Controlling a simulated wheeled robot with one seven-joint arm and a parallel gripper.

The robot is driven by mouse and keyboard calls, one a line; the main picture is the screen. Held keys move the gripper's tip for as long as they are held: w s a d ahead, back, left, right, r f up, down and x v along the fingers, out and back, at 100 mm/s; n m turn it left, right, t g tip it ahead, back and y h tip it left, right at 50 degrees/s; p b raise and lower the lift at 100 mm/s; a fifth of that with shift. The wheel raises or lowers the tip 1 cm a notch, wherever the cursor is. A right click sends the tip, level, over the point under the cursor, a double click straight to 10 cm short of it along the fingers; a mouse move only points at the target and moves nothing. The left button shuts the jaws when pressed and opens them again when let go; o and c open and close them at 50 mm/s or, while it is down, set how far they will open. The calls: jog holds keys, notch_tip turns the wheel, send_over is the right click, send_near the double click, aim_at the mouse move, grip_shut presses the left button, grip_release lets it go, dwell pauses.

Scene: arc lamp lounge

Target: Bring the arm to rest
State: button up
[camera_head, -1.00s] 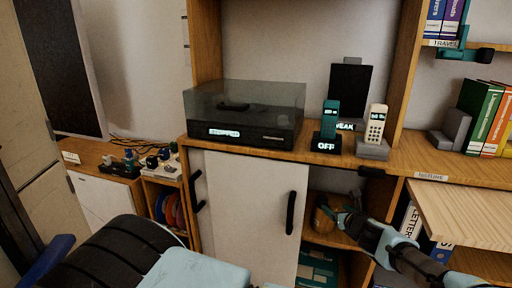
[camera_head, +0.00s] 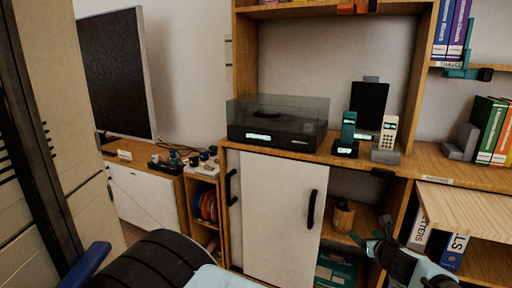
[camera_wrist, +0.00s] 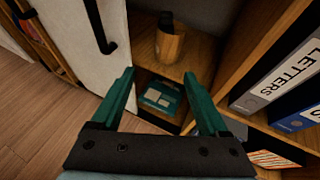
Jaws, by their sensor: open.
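My gripper (camera_wrist: 160,95) is open, with nothing between its two green fingers in the wrist view. It also shows at the lower right of the head view (camera_head: 377,240), in front of the open part of the cabinet. A wooden cup (camera_head: 343,216) with something dark in it stands on the cabinet's inner shelf. The cup (camera_wrist: 170,45) is beyond the fingertips in the wrist view, apart from them. A green box (camera_wrist: 162,98) lies on a lower level, seen between the fingers.
A white sliding door (camera_head: 272,215) with dark handles stands left of the opening. Binders (camera_head: 452,248) stand to its right, near the jutting pale wooden board (camera_head: 470,210). A turntable (camera_head: 278,125) and two phones, green (camera_head: 347,132) and cream (camera_head: 387,135), stand on the top.

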jog(key=a+f+n+g+y, duration=0.2)
jog(key=a+n+g+y, duration=0.55)
jog(key=a+n, duration=1.6)
jog(key=s+a+r+n+g+h, duration=0.2)
jog(key=s+a+r+n+h, duration=0.3)
jog(key=a+r, duration=0.35)
jog(key=s+a+r+n+g+h, duration=0.2)
jog(key=s+a+r+n, duration=0.3)
jog(key=a+r+n, duration=0.4)
notch_tip(320, 180, up, 16)
jog(key=d+m+p, duration=0.1)
jog(key=m+p, duration=0.1)
jog(key=p, duration=1.2)
jog(key=shift+w+d+p, duration=0.15)
jog(key=shift+p, duration=0.15)
jog(key=shift+f+m, duration=0.15)
jog(key=shift+m, duration=0.1)
jog(key=shift+c, duration=0.4)
